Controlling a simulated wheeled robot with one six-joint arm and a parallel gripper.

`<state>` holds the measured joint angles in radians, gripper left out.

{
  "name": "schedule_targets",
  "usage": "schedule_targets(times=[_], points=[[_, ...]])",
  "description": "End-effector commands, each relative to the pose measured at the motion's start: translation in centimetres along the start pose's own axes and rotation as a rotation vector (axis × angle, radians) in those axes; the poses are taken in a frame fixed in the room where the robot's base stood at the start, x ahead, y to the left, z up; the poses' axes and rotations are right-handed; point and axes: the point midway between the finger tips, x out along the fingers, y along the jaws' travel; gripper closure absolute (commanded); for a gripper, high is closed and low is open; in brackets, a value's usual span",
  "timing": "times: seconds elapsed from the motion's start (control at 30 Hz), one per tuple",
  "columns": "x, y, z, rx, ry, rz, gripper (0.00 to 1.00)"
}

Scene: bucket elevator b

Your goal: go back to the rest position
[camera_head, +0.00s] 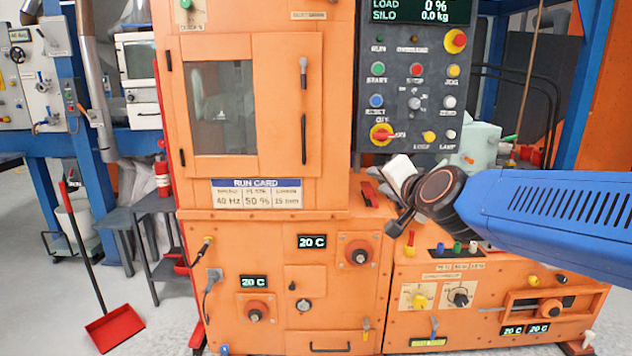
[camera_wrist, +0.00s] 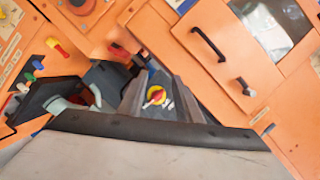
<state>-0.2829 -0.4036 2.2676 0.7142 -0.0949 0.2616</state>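My arm comes in from the right in the head view, with my gripper (camera_head: 402,218) in front of the orange machine, below the dark control panel. In the wrist view my gripper (camera_wrist: 157,78) shows two grey fingers standing apart. A red and yellow knob (camera_wrist: 156,95) shows in the gap beyond them. Nothing is seen held between the fingers. From the head view the fingers are small and partly hidden by my wrist.
The orange machine (camera_head: 330,200) fills the middle, with a windowed door (camera_head: 223,108) and the control panel (camera_head: 412,95) above my gripper. A lower orange box with knobs (camera_head: 460,297) stands below my arm. A red dustpan (camera_head: 115,328) lies on the open floor at left.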

Motion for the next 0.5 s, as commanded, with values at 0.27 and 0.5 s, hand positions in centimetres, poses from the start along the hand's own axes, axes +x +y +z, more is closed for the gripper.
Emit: schedule_targets(times=[0.27,0.5], points=[[-9.3,10.2,6.0,-0.366,-0.312,0.178,0.69],[-18.6,20.5,9.7,-0.612,-0.567,0.4,0.69]])
